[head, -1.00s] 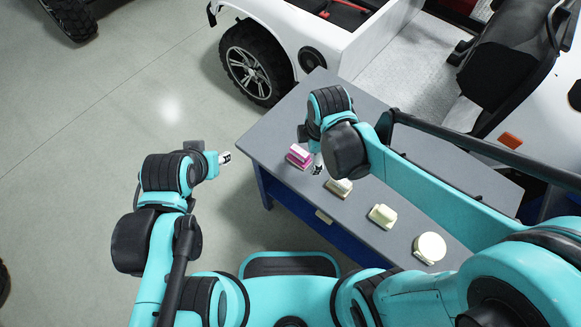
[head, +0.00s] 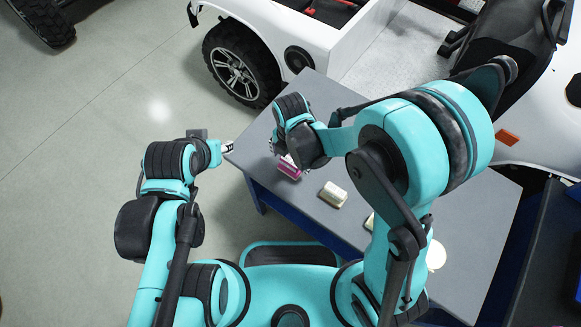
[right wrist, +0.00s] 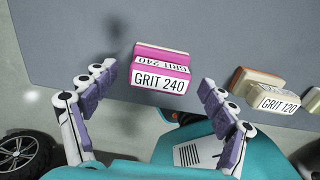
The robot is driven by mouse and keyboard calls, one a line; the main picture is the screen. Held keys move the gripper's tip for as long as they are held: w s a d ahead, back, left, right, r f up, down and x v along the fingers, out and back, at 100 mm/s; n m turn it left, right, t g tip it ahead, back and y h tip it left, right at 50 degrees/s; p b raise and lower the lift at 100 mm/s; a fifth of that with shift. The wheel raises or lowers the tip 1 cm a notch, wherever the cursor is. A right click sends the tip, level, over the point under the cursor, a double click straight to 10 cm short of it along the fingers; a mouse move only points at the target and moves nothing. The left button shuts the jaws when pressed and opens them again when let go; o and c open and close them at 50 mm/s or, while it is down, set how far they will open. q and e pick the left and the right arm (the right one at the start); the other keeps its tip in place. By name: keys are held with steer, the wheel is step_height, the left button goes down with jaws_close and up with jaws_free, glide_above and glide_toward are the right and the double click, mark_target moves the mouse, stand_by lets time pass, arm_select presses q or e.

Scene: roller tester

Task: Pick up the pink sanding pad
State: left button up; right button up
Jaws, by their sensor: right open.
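The pink sanding pad (head: 289,169) lies near the left end of the grey table, partly covered by my right gripper in the head view. In the right wrist view the pink pad (right wrist: 160,75) shows a white label reading GRIT 240. My right gripper (right wrist: 156,88) is open, with one finger on each side of the pad and gaps between the fingers and it. In the head view my right gripper (head: 280,150) is close over the pad. My left gripper (head: 228,146) is off the table's left corner; its jaw state is unclear.
A tan pad (head: 333,194) sits right of the pink one; its label reads GRIT 120 in the wrist view (right wrist: 278,98). Further pale items are partly hidden by my right arm. The grey table (head: 262,135) stands before a white vehicle (head: 325,45).

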mark_target(291, 161)
steer(key=shift+f, duration=0.4)
steer(key=shift+r, duration=0.1)
steer(key=c, duration=1.3)
steer(key=shift+r, duration=0.15)
step_height(291, 161, up, 4)
steer(key=p, duration=0.2)
steer(key=shift+r+p, duration=0.2)
steer(key=shift+p, duration=0.15)
steer(key=s+d+r+p, duration=0.3)
steer(key=s+d+r, duration=0.2)
steer(key=d, duration=0.5)
steer(key=shift+s+r+p, duration=0.25)
steer(key=shift+r+p, duration=0.1)
steer(key=shift+r, duration=0.3)
steer(key=shift+d, duration=0.1)
